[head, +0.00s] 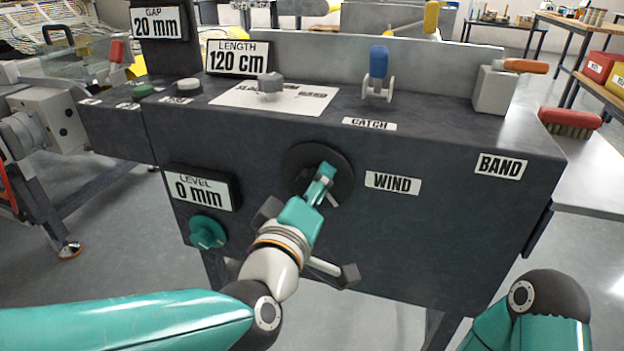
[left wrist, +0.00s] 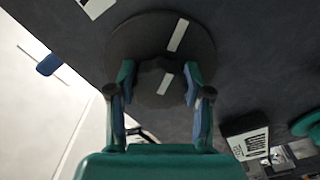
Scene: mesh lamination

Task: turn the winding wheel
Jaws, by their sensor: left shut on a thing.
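The winding wheel (head: 300,163) is a dark round disc on the front face of the dark machine, left of the WIND label (head: 393,183). In the left wrist view the wheel (left wrist: 135,40) has a dark hub (left wrist: 150,82) at its middle and white marks on disc and hub. My left gripper (head: 325,178) reaches the wheel from the front. In the left wrist view its fingers (left wrist: 158,78) are on either side of the hub, shut on it. The gripper covers part of the wheel in the head view. My right gripper is out of view; only my right arm shows at the bottom right.
A teal knob (head: 207,232) sits below the LEVEL sign (head: 202,187), which reads 0 mm. On top are a blue-handled catch (head: 378,64) and an orange-handled lever (head: 524,66) on a grey block. A red brush (head: 569,121) lies on the right table.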

